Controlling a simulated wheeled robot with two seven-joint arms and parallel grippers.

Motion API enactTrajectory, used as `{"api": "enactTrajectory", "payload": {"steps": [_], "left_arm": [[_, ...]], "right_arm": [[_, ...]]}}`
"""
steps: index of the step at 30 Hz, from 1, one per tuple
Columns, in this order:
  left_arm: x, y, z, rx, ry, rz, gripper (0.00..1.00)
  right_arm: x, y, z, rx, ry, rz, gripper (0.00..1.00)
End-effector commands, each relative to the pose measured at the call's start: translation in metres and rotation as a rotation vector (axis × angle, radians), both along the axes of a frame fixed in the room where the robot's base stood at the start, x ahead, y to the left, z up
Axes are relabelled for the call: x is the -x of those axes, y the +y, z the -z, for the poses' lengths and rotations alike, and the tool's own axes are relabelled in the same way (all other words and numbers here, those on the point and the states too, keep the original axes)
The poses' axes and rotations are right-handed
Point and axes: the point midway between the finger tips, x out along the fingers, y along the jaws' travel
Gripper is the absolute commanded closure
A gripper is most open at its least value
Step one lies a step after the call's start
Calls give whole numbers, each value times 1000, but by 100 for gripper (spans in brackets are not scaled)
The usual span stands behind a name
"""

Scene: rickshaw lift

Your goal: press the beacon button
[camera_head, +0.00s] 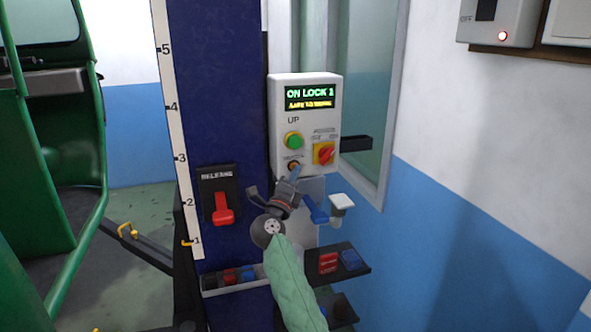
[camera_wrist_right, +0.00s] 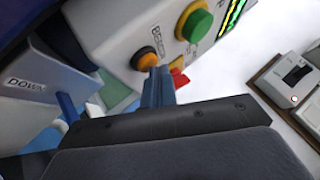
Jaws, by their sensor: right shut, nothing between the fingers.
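The beacon button is a small orange button with a dark collar, low on the white control box (camera_head: 275,120). In the head view the beacon button (camera_head: 293,165) is partly covered by my right gripper. In the right wrist view the beacon button (camera_wrist_right: 146,58) shows clearly beside its label. My right gripper (camera_head: 296,172) is shut and empty, its blue fingertips just below the button. In the right wrist view the fingertips (camera_wrist_right: 158,72) are at the button's lower edge; I cannot tell whether they touch it. My left gripper is in neither view.
Above the beacon button is a green UP button (camera_head: 294,141); to its right is a red and yellow switch (camera_head: 324,153). The display (camera_head: 309,97) reads "ON LOCK 1". A red release lever (camera_head: 222,209) is on the blue column. A shelf (camera_head: 350,270) with red and blue items sits below.

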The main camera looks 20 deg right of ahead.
Motion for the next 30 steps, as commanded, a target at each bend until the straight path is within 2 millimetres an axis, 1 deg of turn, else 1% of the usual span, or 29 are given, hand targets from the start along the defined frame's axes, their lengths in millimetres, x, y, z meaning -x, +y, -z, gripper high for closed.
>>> {"api": "enactTrajectory", "payload": {"steps": [7,11,24,30], "left_arm": [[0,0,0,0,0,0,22],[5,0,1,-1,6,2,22],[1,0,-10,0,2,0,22],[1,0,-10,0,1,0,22]], "right_arm": [[-1,0,0,0,0,0,100],[0,0,0,0,0,0,100],[16,0,0,-1,0,-1,100],[17,-1,0,-1,0,-1,100]]}}
